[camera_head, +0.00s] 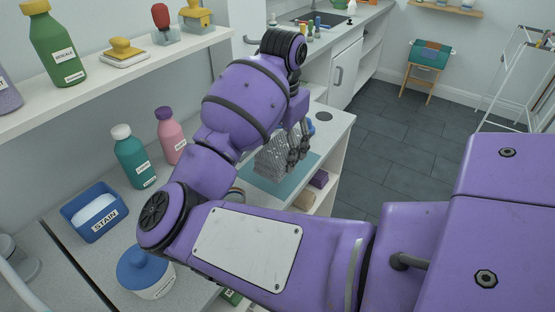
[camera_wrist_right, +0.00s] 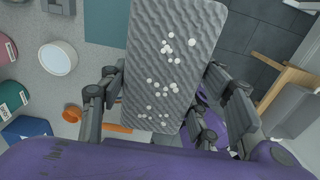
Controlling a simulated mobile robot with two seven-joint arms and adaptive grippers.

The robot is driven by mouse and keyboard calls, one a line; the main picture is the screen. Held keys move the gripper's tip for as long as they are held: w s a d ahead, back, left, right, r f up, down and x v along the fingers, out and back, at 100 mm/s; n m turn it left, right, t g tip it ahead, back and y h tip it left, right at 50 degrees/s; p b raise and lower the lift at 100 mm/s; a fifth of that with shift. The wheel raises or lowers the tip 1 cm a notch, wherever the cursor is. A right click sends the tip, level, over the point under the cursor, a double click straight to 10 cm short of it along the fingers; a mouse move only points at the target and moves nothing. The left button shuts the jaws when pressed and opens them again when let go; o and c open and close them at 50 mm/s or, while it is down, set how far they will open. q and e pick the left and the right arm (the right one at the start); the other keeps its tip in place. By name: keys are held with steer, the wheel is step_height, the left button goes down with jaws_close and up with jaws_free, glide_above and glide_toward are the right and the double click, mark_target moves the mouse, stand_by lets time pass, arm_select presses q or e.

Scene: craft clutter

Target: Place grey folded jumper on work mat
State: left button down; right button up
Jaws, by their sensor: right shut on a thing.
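The grey folded jumper (camera_head: 271,161) is a textured block, held on edge between the fingers of my right gripper (camera_head: 297,148). In the right wrist view the jumper (camera_wrist_right: 172,65) shows white dots on its face, with dark fingers on both sides. The teal work mat (camera_head: 262,184) lies flat on the counter below and around it in the head view. In the right wrist view the mat (camera_wrist_right: 105,22) is partly hidden behind the jumper. I cannot tell whether the jumper touches it. My left gripper is out of view.
A blue STAIN tub (camera_head: 82,222), a teal bottle (camera_head: 133,160), a pink bottle (camera_head: 171,138) and a blue-lidded jar (camera_head: 147,275) stand left on the counter. A shelf (camera_head: 60,101) runs above. The counter's edge and open floor (camera_head: 385,165) are to the right.

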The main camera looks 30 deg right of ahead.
mark_target(281, 144)
steer(key=w, duration=0.1)
steer(key=w+d+f, duration=0.2)
steer(key=w, duration=0.1)
steer(key=shift+d+f, duration=0.2)
steer(key=shift+d, duration=0.05)
steer(key=w+f, duration=0.1)
steer(key=w+d+f, duration=0.1)
steer(key=w+f, duration=0.1)
steer(key=w+d+f, duration=0.1)
steer(key=f, duration=0.1)
steer(key=shift+w+d+f+b, duration=0.15)
steer(key=shift+w+f+b, duration=0.05)
steer(key=shift+w+b, duration=0.1)
steer(key=shift+f, duration=0.2)
steer(key=shift+w+d+f, duration=0.1)
steer(key=shift+w+f, duration=0.1)
steer(key=shift+f, duration=1.45)
steer(key=shift+f, duration=0.1)
steer(key=shift+f, duration=0.1)
steer(key=o, duration=1.2)
steer(key=shift+o, duration=0.2)
